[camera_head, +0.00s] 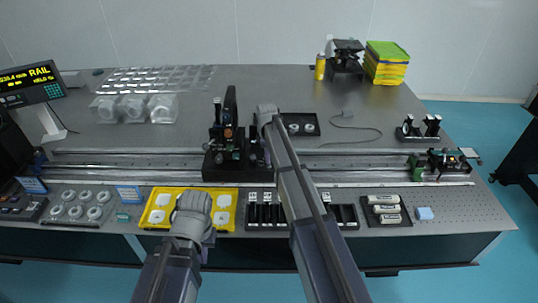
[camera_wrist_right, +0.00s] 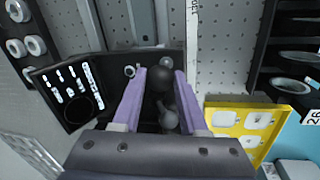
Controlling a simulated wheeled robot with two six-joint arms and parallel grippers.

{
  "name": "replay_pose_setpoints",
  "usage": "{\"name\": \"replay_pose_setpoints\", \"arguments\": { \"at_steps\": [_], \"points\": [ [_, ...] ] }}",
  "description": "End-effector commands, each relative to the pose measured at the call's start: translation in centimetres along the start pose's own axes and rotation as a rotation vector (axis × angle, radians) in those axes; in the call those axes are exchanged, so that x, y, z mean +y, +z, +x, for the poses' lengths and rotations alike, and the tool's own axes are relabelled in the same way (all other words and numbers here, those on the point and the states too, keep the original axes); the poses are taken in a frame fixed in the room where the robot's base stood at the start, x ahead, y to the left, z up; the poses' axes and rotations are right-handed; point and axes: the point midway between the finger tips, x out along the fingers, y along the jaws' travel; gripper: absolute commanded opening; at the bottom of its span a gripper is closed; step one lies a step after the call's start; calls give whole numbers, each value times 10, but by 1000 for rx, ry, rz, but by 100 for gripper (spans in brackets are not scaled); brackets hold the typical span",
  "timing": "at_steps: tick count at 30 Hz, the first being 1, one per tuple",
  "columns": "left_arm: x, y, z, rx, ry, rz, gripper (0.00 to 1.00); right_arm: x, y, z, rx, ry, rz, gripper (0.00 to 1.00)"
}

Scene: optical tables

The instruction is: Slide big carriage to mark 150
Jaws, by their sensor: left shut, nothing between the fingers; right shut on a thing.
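The big carriage (camera_head: 222,165) is a black base with an upright plate and optical parts, sitting on the long rail (camera_head: 340,162) left of the table's middle. My right gripper (camera_head: 266,112) reaches to its right side. In the right wrist view the purple fingers (camera_wrist_right: 162,88) are shut on a dark round knob (camera_wrist_right: 161,79) at the carriage; a second dark ball shows below it. A scale strip (camera_wrist_right: 192,40) beside the rail shows "130" near the top of that view. My left gripper (camera_head: 194,205) is shut and empty above the yellow tray (camera_head: 147,217).
A smaller carriage with green parts (camera_head: 438,163) stands at the rail's right end. The rail between both carriages looks clear, though my right arm crosses over it. A RAIL display (camera_head: 33,83) stands at left. Trays line the front edge; a dark tray (camera_head: 313,121) lies behind the rail.

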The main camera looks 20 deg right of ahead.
Motion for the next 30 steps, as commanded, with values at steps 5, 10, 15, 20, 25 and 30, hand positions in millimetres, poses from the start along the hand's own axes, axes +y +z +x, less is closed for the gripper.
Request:
{"name": "replay_pose_setpoints", "arguments": {
  "at_steps": [5,10,15,20,25,30],
  "points": [
    [0,0,0,0,0,0,0,0,0,0,0,0,0,11],
    [0,0,0,0,0,0,0,0,0,0,0,0,0,0],
    [0,0,0,0,0,0,0,0,0,0,0,0,0,0],
    [0,0,0,0,0,0,0,0,0,0,0,0,0,0],
    [0,0,0,0,0,0,0,0,0,0,0,0,0,0],
    [0,0,0,0,0,0,0,0,0,0,0,0,0,0]
  ]
}}
